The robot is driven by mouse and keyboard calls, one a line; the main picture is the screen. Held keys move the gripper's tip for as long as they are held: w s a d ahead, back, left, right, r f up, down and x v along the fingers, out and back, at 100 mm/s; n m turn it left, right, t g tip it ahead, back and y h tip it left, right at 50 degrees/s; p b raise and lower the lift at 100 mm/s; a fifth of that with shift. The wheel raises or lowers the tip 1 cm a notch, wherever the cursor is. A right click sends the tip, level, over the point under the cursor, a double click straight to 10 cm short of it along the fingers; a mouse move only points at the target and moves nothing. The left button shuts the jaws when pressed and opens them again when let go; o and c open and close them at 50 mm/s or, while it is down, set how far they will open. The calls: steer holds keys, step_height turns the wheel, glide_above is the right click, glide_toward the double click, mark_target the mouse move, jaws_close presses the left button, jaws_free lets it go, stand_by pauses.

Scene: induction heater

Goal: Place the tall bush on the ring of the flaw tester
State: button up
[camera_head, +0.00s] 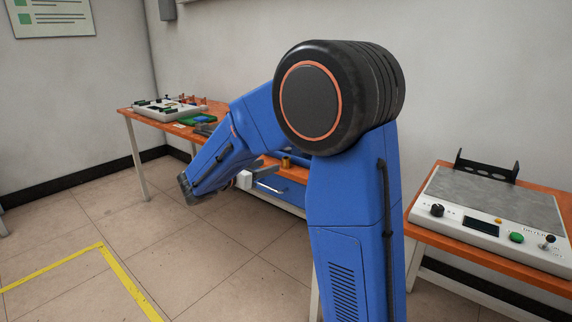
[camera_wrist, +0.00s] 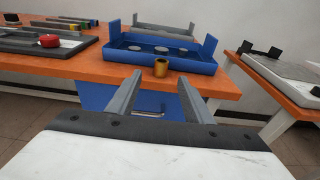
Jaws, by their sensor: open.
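A small brass-coloured bush (camera_wrist: 161,67) stands upright near the front edge of the orange table, in front of a blue tray-like fixture. It also shows in the head view (camera_head: 286,161), just behind my arm. My gripper (camera_wrist: 162,77) is open and empty. Its two grey fingers point toward the bush from in front of the table, with the bush between their tips in the picture but farther off. In the head view my gripper is partly hidden by my arm. I cannot tell for certain which device is the flaw tester, and I see no clear ring.
The blue fixture (camera_wrist: 150,50) holds several round discs. A dark tray with a red part (camera_wrist: 49,41) stands left of it. A grey-topped device (camera_head: 478,200) with a knob, display and green button is on the right-hand table. Blue drawers (camera_head: 278,190) lie below the table.

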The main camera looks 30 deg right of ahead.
mark_target(284, 160)
steer(key=shift+r+x, duration=0.15)
steer(key=shift+x, duration=2.05)
steer(key=shift+r+x, duration=0.15)
steer(key=shift+x, duration=2.05)
steer(key=shift+s, duration=0.15)
jaws_close()
